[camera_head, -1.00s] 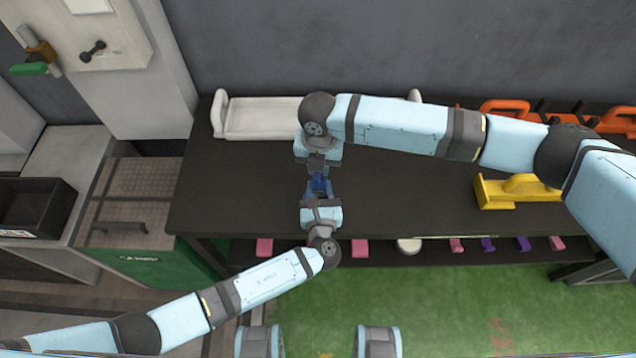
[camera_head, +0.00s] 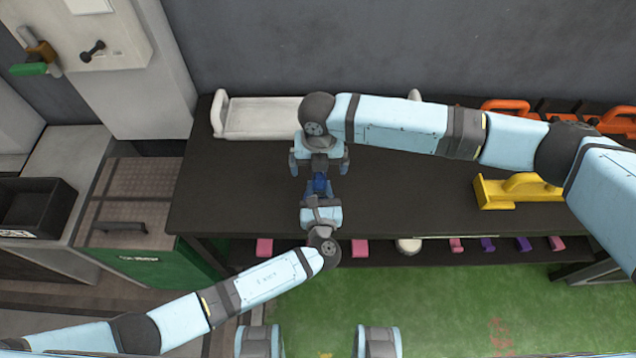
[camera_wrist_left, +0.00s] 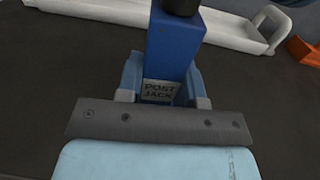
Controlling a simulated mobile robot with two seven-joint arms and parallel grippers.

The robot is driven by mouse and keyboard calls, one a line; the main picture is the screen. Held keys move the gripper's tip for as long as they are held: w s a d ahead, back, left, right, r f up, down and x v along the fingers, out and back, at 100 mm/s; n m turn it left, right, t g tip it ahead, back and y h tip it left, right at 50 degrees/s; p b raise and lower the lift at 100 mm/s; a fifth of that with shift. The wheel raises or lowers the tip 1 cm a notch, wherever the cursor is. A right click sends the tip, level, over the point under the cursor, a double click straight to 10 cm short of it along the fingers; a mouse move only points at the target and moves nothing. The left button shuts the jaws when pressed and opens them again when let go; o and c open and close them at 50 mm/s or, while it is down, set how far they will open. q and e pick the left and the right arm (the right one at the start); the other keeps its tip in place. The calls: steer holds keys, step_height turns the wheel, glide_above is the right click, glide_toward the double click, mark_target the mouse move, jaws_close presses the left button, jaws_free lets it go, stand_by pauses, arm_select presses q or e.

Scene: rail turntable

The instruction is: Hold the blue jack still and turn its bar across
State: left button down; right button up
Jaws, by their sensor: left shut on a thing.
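The blue jack (camera_head: 320,182) stands on the dark bench between my two grippers. In the left wrist view the jack (camera_wrist_left: 172,45) shows a "POST JACK" label low on its near side and a dark piece at its top, cut off by the frame edge. I cannot make out its bar. My left gripper (camera_head: 320,196) is shut on the jack from the near side; its blue fingers (camera_wrist_left: 160,85) flank the jack's lower part. My right gripper (camera_head: 319,165) is open at the jack's far side, its fingers spread wide to either side; it hides part of the jack.
A white tray (camera_head: 262,130) lies at the back of the bench (camera_head: 240,190). A yellow block with a handle (camera_head: 515,190) is at the right, with orange handled pieces (camera_head: 505,106) behind. Small coloured pieces sit on a lower shelf. The bench left of the jack is clear.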

steer(key=shift+r, duration=0.1)
steer(key=shift+r, duration=3.9)
arm_select(q)
steer(key=c, duration=0.7)
jaws_free()
